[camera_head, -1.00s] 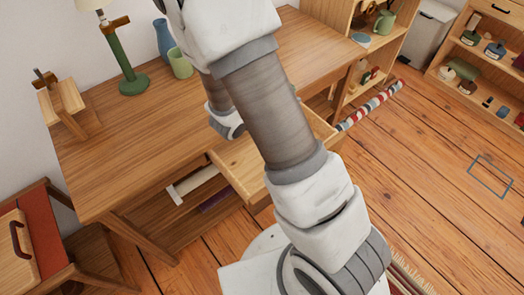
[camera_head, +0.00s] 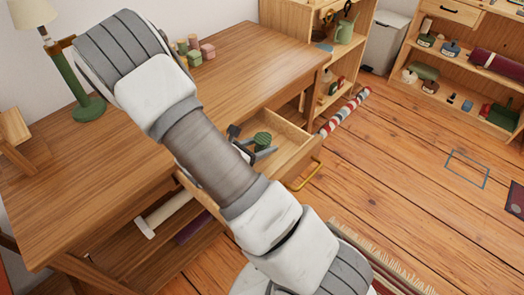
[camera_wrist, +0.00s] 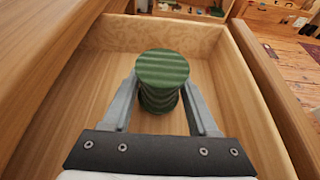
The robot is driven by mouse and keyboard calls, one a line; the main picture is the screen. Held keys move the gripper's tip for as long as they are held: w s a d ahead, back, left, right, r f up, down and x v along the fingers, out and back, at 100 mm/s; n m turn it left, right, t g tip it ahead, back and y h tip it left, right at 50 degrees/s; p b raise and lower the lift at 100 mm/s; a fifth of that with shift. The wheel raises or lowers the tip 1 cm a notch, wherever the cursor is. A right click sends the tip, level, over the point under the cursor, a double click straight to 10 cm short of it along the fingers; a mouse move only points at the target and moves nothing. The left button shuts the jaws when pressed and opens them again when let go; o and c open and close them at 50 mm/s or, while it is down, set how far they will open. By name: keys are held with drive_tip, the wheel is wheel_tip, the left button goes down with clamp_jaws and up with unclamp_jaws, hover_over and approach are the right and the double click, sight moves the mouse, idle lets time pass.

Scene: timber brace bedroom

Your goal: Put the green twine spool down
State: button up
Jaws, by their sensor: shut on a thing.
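The green twine spool (camera_wrist: 163,72) is upright between the two grey fingers of my gripper (camera_wrist: 160,96) in the wrist view. My gripper is shut on it. The spool also shows in the head view (camera_head: 263,139), with my gripper (camera_head: 262,150) at its side. Both are inside the open wooden drawer (camera_wrist: 222,42), which pulls out from the desk in the head view (camera_head: 292,157). The drawer floor around the spool looks bare. I cannot tell whether the spool's underside touches the floor.
The desk top (camera_head: 240,62) stands beside and above the drawer. A yellow handle (camera_head: 306,176) is on the drawer front. A striped roll (camera_head: 345,112) leans right of the desk. A green lamp (camera_head: 78,85) and small blocks stand on the desk.

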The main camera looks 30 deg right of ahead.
drive_tip(key=shift+f, duration=0.8)
drive_tip(key=shift+f+b, duration=0.3)
drive_tip(key=o, duration=1.4)
drive_tip(key=shift+r, duration=0.1)
drive_tip(key=shift+c, duration=0.2)
drive_tip(key=shift+r, duration=0.1)
